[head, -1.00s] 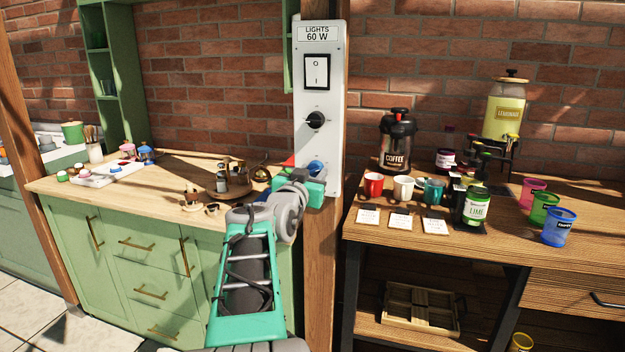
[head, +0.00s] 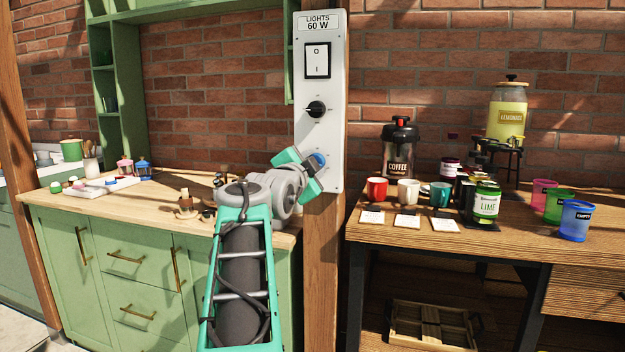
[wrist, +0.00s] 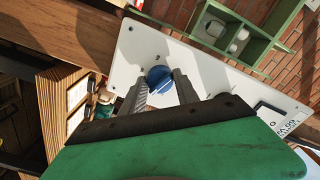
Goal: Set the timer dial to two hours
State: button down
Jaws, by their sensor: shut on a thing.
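A tall white panel (head: 306,134) is fixed to a wooden post. It carries a rocker switch (head: 317,60), a black knob (head: 316,109) in the middle and a blue dial (head: 319,159) at the bottom. The blue dial also shows in the wrist view (wrist: 159,79). My gripper (head: 316,163) is at the blue dial, shut on it, with one finger on each side. The gripper is tilted in the head view. The dial's marks are too small to read, and my gripper partly hides it.
A green cabinet with a wooden top (head: 150,200) stands to the left. On the right, a wooden counter (head: 400,239) holds mugs, a coffee flask (head: 399,150), jars and coloured cups. The space in front of the panel's upper part is clear.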

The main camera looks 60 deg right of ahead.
jog(key=shift+m+b, duration=0.75)
jog(key=shift+m, duration=0.25)
jog(key=shift+r, duration=0.1)
jog(key=c, duration=0.9)
grip_release()
jog(key=a, duration=0.5)
jog(key=s+a, duration=0.1)
jog(key=a, duration=0.1)
jog(key=shift+s+a, duration=0.1)
jog(key=shift+a, duration=0.25)
